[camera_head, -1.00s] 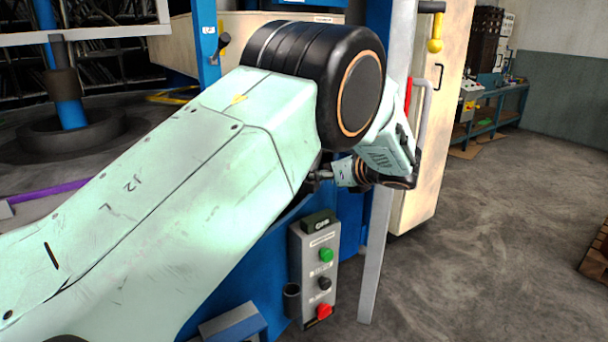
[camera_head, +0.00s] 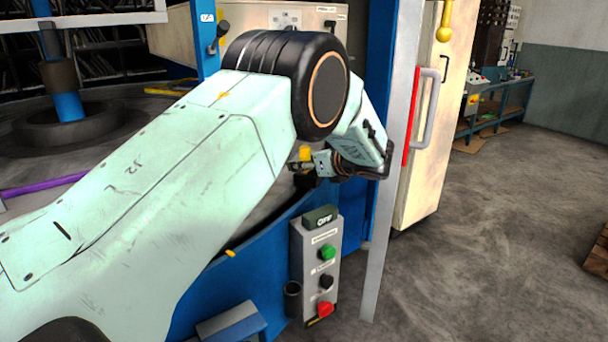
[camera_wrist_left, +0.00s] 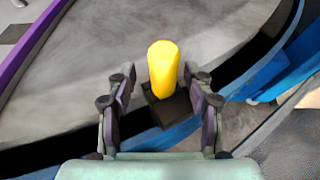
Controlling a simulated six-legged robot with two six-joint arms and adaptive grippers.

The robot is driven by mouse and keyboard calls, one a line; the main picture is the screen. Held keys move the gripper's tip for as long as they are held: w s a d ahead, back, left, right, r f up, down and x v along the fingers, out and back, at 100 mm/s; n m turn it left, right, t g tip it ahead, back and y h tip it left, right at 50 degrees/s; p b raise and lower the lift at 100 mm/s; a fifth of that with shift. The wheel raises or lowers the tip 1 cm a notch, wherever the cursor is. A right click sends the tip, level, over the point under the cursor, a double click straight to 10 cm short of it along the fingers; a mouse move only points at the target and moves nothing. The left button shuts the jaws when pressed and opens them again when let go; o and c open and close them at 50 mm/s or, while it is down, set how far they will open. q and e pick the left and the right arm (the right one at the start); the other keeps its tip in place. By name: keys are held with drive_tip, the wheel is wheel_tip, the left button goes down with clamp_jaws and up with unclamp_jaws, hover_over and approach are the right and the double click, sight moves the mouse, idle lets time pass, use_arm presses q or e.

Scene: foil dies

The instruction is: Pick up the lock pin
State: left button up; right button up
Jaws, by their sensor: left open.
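The lock pin, which I take to be the upright yellow rounded post, stands in a dark square block (camera_wrist_left: 170,107) at the rim of the round table in the left wrist view; the pin (camera_wrist_left: 163,68) is plainly seen there. In the head view the pin (camera_head: 305,153) is a small yellow bit just beyond my wrist. My left gripper (camera_wrist_left: 159,74) is open, with one finger on each side of the pin and visible gaps between. In the head view the left gripper (camera_head: 296,168) is small and partly hidden by my arm. My right gripper is in neither view.
A grey control box (camera_head: 316,265) with green, black and red buttons stands below my wrist. A grey post (camera_head: 378,250) and a cream cabinet door with a handle (camera_head: 427,110) are close on the right. A purple bar (camera_wrist_left: 28,45) lies along the grey table surface. Open floor lies right.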

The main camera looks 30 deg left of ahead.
use_arm(q)
drive_tip(key=shift+w+a+f, duration=0.2)
drive_tip(key=shift+a+f, duration=0.05)
drive_tip(key=shift+a, duration=0.2)
drive_tip(key=shift+w+d+f, duration=0.1)
drive_tip(key=shift+w, duration=0.1)
drive_tip(key=shift+s+r, duration=0.15)
drive_tip(key=shift+r, duration=0.05)
drive_tip(key=c, duration=0.4)
drive_tip(key=shift+f, duration=0.15)
drive_tip(key=c, duration=0.4)
clamp_jaws()
